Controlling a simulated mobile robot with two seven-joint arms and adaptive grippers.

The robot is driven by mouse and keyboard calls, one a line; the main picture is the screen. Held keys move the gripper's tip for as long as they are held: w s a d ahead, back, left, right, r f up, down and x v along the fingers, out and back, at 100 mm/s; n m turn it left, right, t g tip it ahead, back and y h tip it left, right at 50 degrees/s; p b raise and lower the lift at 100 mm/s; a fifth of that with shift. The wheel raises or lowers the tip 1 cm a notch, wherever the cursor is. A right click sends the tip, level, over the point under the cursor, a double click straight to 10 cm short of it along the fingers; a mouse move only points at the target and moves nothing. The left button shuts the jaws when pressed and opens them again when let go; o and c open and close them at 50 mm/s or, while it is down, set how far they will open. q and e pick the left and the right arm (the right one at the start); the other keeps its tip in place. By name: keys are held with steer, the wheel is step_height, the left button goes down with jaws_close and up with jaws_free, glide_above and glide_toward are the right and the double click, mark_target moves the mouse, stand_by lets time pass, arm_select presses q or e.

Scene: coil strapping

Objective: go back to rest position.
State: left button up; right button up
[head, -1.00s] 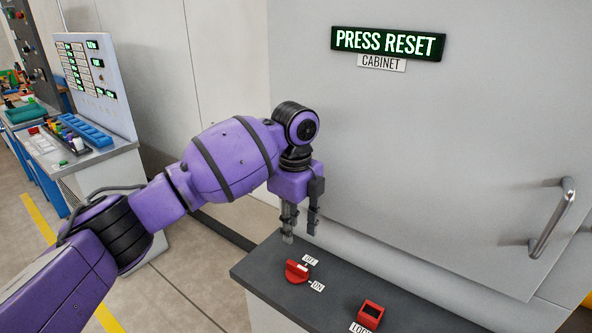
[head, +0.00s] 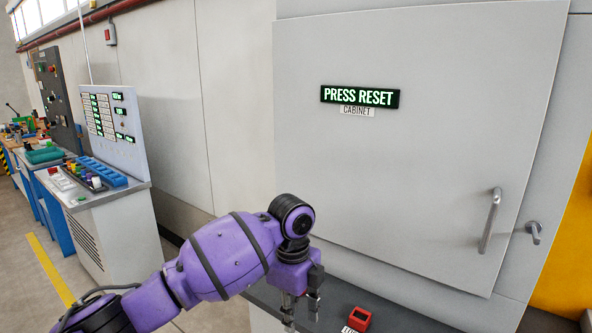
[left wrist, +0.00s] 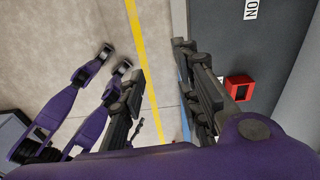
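My left gripper (head: 301,310) hangs low at the bottom of the head view, in front of the cabinet (head: 420,150), fingers pointing down. In the left wrist view its fingers (left wrist: 160,95) are apart with nothing between them, so it is open and empty. Floor shows between the fingers, beside the dark ledge. My right gripper is in neither view. The cabinet door is shut and its display (head: 360,96) reads PRESS RESET. The red knob on the ledge is not seen now; only its ON label (left wrist: 251,9) shows in the left wrist view.
A red square lock holder (head: 357,319) sits on the dark ledge (head: 395,321), right of my left gripper; it shows in the left wrist view (left wrist: 238,88). The door handle (head: 490,220) sticks out at right. A console (head: 110,205) stands at left, with open floor before it.

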arm_select(q)
steer(key=s+a+f+n+h, duration=0.3)
steer(key=s+f+n, duration=0.7)
steer(key=s+f, duration=1)
steer(key=s+a+n+t+y, duration=0.1)
steer(key=s+a+n+y, duration=0.3)
steer(key=s+a+n, duration=1.45)
steer(key=w+d+f+m+t+h+p, duration=0.1)
steer(key=w+d+f+m+t, duration=0.1)
steer(key=w+f+m+t, duration=0.2)
steer(key=shift+f+t, duration=1.9)
steer(key=shift+f, duration=1.15)
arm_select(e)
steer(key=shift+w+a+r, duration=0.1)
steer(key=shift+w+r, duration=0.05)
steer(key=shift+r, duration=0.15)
arm_select(q)
steer(key=shift+m, duration=0.25)
